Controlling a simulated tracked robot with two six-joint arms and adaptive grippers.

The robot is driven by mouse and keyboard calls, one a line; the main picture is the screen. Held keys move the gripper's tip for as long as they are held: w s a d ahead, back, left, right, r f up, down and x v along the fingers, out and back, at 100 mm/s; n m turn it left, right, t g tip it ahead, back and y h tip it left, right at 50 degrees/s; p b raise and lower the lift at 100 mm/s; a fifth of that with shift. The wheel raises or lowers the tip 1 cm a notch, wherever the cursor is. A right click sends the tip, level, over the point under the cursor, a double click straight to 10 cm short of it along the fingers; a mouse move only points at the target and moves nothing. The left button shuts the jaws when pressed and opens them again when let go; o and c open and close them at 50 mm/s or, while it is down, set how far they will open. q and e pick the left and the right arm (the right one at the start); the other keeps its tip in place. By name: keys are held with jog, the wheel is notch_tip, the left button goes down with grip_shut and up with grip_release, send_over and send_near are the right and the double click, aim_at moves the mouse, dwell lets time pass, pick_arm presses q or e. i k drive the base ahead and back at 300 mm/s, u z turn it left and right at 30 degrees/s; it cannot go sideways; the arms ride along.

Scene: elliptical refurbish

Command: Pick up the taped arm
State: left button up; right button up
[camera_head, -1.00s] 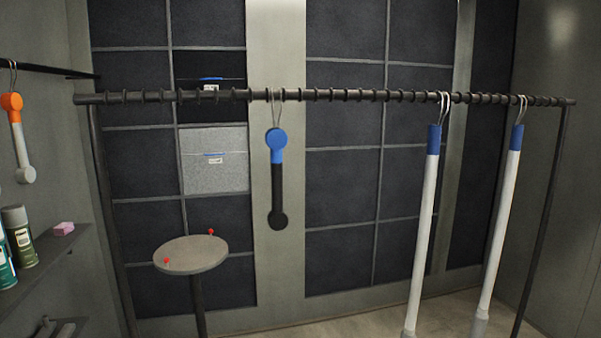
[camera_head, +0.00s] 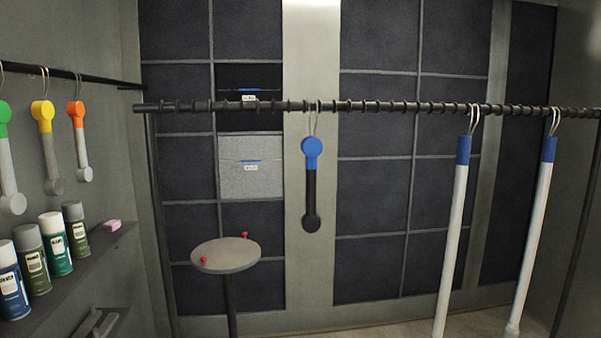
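Several arms hang from hooks. One with a blue top and black lower part (camera_head: 311,185) hangs from the middle of the ribbed rail. On the left rail hang an arm with a green top (camera_head: 8,165), one with a yellow top (camera_head: 47,145) and one with an orange top (camera_head: 80,140). Two long white poles with blue tops (camera_head: 452,235) (camera_head: 532,235) hang at the right of the ribbed rail. I cannot tell which of these is the taped arm. Neither of my grippers is in view.
The ribbed rail (camera_head: 390,106) spans the view on dark posts. A small round table (camera_head: 226,256) with two red knobs stands below it. A left shelf (camera_head: 90,252) holds several spray cans (camera_head: 56,243) and a pink block (camera_head: 112,226). A grey box (camera_head: 251,178) sits in the wall behind.

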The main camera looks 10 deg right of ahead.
aim_at(311, 146)
jog(key=i, duration=0.85)
jog(key=z, duration=0.05)
